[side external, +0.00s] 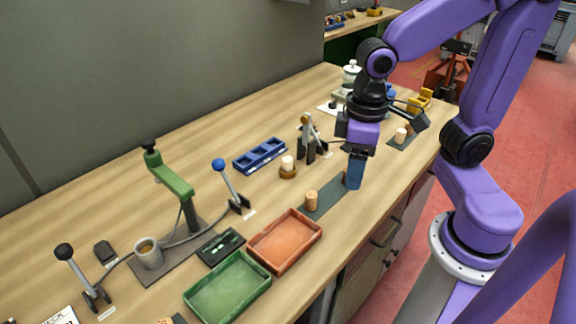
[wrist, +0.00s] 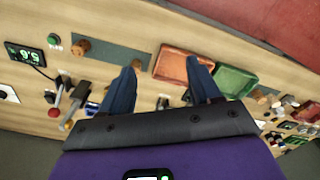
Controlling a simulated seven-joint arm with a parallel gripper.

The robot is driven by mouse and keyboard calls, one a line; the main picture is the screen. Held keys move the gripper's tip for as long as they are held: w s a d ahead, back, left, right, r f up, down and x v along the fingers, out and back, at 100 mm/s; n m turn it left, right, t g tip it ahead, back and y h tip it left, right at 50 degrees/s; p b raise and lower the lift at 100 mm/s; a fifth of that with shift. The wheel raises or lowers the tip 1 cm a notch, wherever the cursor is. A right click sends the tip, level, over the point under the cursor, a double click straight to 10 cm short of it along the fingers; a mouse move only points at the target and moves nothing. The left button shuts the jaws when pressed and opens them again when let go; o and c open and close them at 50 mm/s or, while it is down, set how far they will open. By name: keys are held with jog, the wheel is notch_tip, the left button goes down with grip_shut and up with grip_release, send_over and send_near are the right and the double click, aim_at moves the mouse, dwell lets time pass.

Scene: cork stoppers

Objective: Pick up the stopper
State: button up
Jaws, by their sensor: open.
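A tan cork stopper (side external: 311,200) stands upright on a dark grey mat (side external: 327,196), beside the orange tray. In the wrist view a cork (wrist: 137,65) shows at the mat's tray end, close by my left-hand finger, and another cork (wrist: 82,47) at the mat's other end.
The orange tray (side external: 309,222) and green tray (side external: 260,288) lie left of the mat. Another cork (side external: 401,135) stands farther back right.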

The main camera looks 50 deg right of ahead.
jog(key=w+m, duration=0.7)
jog(key=w, duration=0.1)
jog(key=m, duration=1.7)
send_over(287, 159)
jog(key=f, duration=1.1)
jog(key=shift+d, duration=0.4)
jog(key=shift+a+f, duration=0.2)
jog(key=shift+f, duration=1.2)
jog(key=shift+a+f, duration=0.15)
jog(key=shift+f, duration=1.25)
grip_shut()
jog(key=shift+r, duration=0.1)
